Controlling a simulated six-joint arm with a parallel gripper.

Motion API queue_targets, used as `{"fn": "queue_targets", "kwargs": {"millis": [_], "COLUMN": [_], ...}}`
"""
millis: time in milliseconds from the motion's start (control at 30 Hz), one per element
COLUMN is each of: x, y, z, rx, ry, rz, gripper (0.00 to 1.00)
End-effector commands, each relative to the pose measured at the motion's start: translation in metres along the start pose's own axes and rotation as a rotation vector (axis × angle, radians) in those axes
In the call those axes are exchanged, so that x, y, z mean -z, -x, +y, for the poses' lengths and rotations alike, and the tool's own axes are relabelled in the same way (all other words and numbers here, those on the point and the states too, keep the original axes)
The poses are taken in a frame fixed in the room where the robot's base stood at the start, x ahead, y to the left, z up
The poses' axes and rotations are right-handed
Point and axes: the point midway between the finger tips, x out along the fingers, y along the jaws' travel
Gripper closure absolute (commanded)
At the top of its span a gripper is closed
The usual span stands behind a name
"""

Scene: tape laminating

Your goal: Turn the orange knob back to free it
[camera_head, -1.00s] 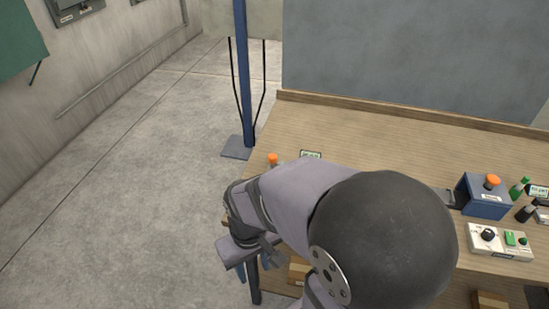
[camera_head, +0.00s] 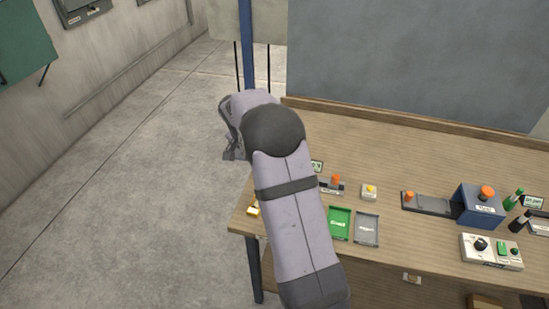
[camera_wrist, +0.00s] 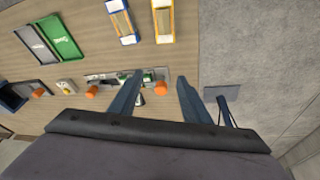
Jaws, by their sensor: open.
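A fixture plate (camera_wrist: 104,77) lies on the table in the wrist view, with an orange knob at each end. One orange knob (camera_wrist: 161,87) shows between my fingers, near the table's edge. The other orange knob (camera_wrist: 91,91) is to their left; it also shows in the head view (camera_head: 336,178), just right of my arm. My gripper (camera_wrist: 160,75) is open, with its two dark blue fingers apart. I cannot tell if they are level with the knob or above it.
A green tray (camera_head: 340,222) and grey tray (camera_head: 366,229) lie right of my arm. A yellow button box (camera_head: 369,192), a blue machine (camera_head: 479,206) with an orange knob, and a control box (camera_head: 491,252) stand farther right. Blue (camera_wrist: 122,20) and yellow (camera_wrist: 162,20) frames lie nearby.

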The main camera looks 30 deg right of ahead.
Motion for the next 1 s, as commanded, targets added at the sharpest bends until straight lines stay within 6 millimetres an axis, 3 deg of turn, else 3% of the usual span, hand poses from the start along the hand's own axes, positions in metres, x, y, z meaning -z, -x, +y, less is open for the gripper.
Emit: {"fn": "queue_targets", "kwargs": {"millis": [100,300,667,1000], "x": [0.03,0.052,0.056,0.059], "y": [-0.008,-0.017,-0.026,-0.067], "z": [-0.008,-0.014,-0.014,-0.012], "rx": [-0.014,-0.021,-0.022,-0.022], "ry": [-0.13,-0.246,-0.263,-0.261], "rz": [0.037,0.074,0.078,0.076], "gripper": [0.57,0.57,0.57,0.57]}}
